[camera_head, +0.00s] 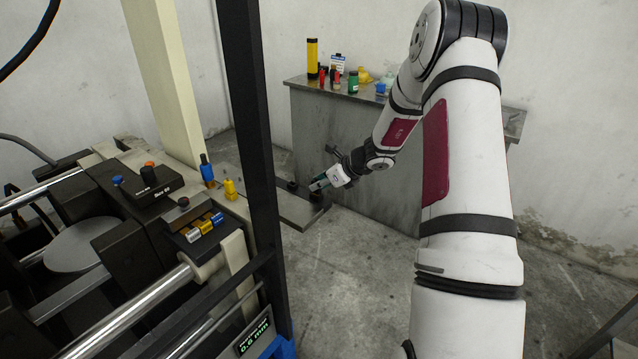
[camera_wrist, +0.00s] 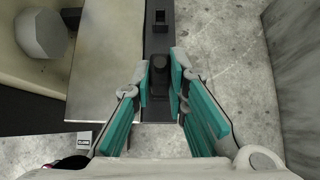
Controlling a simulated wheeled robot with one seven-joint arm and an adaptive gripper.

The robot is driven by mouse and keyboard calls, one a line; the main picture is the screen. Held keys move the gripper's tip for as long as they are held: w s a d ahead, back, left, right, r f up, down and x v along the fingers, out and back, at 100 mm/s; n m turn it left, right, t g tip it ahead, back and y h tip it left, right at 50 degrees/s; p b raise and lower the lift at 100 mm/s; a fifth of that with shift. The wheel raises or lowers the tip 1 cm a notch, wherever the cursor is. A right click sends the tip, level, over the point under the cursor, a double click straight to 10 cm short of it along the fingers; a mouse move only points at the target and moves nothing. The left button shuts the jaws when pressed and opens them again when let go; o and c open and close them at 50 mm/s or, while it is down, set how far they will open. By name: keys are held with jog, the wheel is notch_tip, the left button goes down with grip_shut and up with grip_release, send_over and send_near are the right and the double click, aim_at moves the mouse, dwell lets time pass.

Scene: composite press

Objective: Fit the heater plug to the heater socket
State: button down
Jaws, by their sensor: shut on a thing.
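My gripper (camera_head: 321,184) is at the outer right edge of the low metal plate beside the press. In the wrist view, its teal fingers (camera_wrist: 161,88) are closed in on a small black piece, which I take for the heater plug (camera_wrist: 159,80). The plug is dark against a black strip (camera_wrist: 157,40) along the plate's edge, so its outline is hard to tell. A black block with a square opening (camera_wrist: 160,17), perhaps the heater socket, sits on this strip ahead of the fingertips. The plug looks apart from that opening. In the head view the fingers hide the plug.
The press (camera_head: 130,220) with several coloured parts fills the left. A dark upright post (camera_head: 258,130) stands between it and my arm. A grey cabinet (camera_head: 345,120) with bottles on top stands behind. Open concrete floor (camera_head: 350,270) lies below the gripper.

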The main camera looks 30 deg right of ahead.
jog(key=shift+f, duration=0.15)
jog(key=c, duration=1.6)
grip_release()
jog(key=shift+r, duration=0.3)
jog(key=p+v, duration=0.1)
jog(key=v, duration=1.1)
jog(key=shift+r, duration=0.25)
